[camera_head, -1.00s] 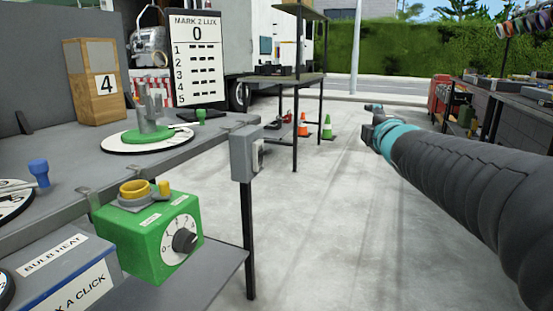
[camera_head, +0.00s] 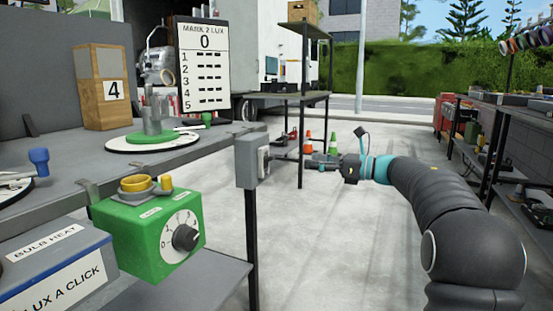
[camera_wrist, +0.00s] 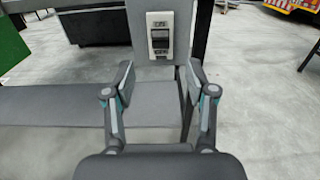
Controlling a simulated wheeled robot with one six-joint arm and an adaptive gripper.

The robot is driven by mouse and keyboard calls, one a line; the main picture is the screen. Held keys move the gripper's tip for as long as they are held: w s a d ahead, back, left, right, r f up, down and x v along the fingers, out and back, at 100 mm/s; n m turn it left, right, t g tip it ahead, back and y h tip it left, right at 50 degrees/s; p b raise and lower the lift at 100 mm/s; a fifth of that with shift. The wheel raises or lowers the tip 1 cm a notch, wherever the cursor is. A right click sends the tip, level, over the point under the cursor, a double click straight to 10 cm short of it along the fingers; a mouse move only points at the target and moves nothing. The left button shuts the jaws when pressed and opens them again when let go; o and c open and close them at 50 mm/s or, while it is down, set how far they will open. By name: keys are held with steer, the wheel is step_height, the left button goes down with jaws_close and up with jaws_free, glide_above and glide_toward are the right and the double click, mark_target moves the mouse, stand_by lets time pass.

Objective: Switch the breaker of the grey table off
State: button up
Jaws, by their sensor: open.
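The breaker is a grey box (camera_head: 251,160) on the right end of the grey table (camera_head: 60,212), above a black leg. In the wrist view its white plate with a dark rocker switch (camera_wrist: 160,38) faces me, with small lettering above and below that I cannot read for sure. My gripper (camera_wrist: 160,84) is open and empty, and the breaker shows beyond its fingertips, slightly above the middle between them. In the head view my gripper (camera_head: 310,161) points left toward the box and stays to its right, apart from it.
A green dial box (camera_head: 150,235) hangs on the table's front edge, left of the breaker. A lux sign (camera_head: 203,65) and wooden box (camera_head: 103,88) stand on the table. A dark shelf rack (camera_head: 303,95) and cones (camera_head: 333,143) are behind.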

mark_target(275, 156)
steer(key=x, duration=1.2)
jaws_close()
